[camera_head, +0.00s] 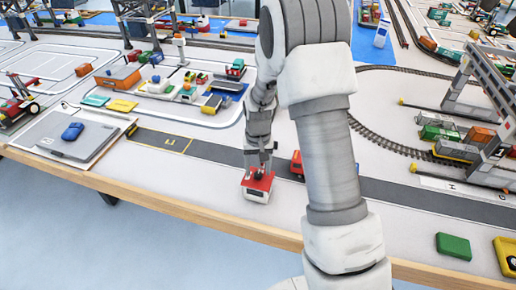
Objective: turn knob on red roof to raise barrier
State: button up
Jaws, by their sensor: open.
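A small white booth with a red roof (264,184) stands near the table's front edge, beside the grey road strip. A dark knob (258,176) sits on top of the roof. My gripper (258,165) points down right above the knob, with its fingers open around or just over it; I cannot tell whether they touch. A barrier is not clearly visible; my arm hides part of the road to the right of the booth.
A red truck (297,165) stands on the road just right of the booth, partly behind my arm. A grey platform (75,135) with a blue car is at left. A green block (453,246) and a yellow vehicle (506,257) are at right. The table edge (190,212) runs in front.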

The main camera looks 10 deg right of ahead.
aim_at(258, 174)
notch_tip(258, 174, up, 16)
jog(key=shift+r+p, duration=0.2)
jog(key=shift+p, duration=0.25)
jog(key=s+r+t, duration=0.2)
jog(key=s+r, duration=0.8)
jog(key=s+r+n+t, duration=0.1)
jog(key=s+r+t, duration=0.2)
jog(key=s, duration=1.1)
jog(key=shift+n+t, duration=0.3)
